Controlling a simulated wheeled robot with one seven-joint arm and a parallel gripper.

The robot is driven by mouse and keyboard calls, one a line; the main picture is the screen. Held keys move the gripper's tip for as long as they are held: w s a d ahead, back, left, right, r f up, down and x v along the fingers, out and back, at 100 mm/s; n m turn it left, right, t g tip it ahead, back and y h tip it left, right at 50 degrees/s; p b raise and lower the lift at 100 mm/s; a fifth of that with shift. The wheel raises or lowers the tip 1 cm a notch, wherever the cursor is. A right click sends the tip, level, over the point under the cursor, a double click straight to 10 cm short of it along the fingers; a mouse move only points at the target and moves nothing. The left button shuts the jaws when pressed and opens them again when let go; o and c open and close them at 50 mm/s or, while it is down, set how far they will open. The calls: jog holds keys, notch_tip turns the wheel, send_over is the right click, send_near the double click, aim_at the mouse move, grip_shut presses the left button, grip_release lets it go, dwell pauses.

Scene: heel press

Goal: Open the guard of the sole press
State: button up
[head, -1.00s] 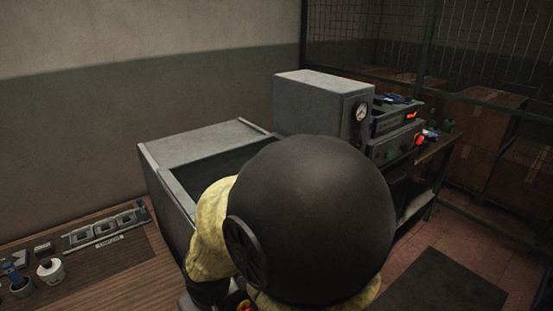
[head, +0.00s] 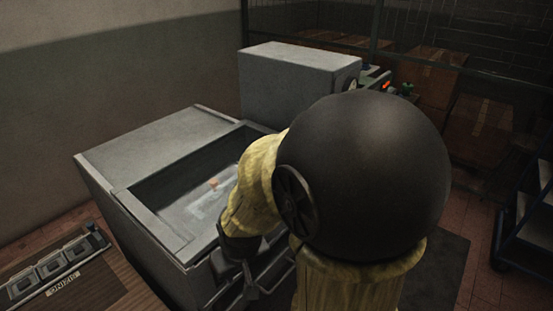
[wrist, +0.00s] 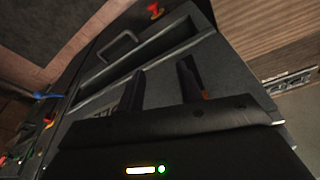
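The sole press (head: 145,150) is a grey box-shaped machine left of centre in the head view. Its guard has a grey frame (head: 145,215) around a sunken window, with a small orange spot inside. My gripper (head: 250,288) is low in front of the press, partly hidden by my arm. In the wrist view my gripper's two dark fingers (wrist: 162,85) are apart with nothing between them. A grey bar handle (wrist: 118,46) on a grey panel lies beyond the fingers, to their upper left, and is not touched.
A grey cabinet with a gauge (head: 295,85) stands behind the press. A wooden bench with a dark tray (head: 50,265) is at the lower left. A blue trolley (head: 525,215) stands at the right. A red and yellow button (wrist: 155,10) shows in the wrist view.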

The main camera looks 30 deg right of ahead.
jog(key=w+d+r+m+p, duration=0.3)
jog(key=d+r+m+p, duration=0.1)
jog(key=r, duration=0.6)
jog(key=w+d+r+m+p, duration=0.3)
jog(key=d+r+m+p, duration=0.1)
jog(key=r, duration=0.6)
jog(key=w+d+r+m+p, duration=0.3)
jog(key=d+r+m, duration=0.3)
jog(key=r, duration=0.5)
jog(key=shift+w+d+g+y+p, duration=0.15)
jog(key=shift+d+g+y+p, duration=0.2)
jog(key=shift+d, duration=0.75)
jog(key=shift+f, duration=0.1)
jog(key=w+f+p, duration=0.1)
jog(key=f, duration=0.4)
jog(key=w+f+p, duration=0.1)
jog(key=f, duration=0.5)
jog(key=w+a+f, duration=0.1)
jog(key=f, duration=0.5)
jog(key=shift+w+a+p, duration=0.1)
jog(key=shift+p, duration=0.3)
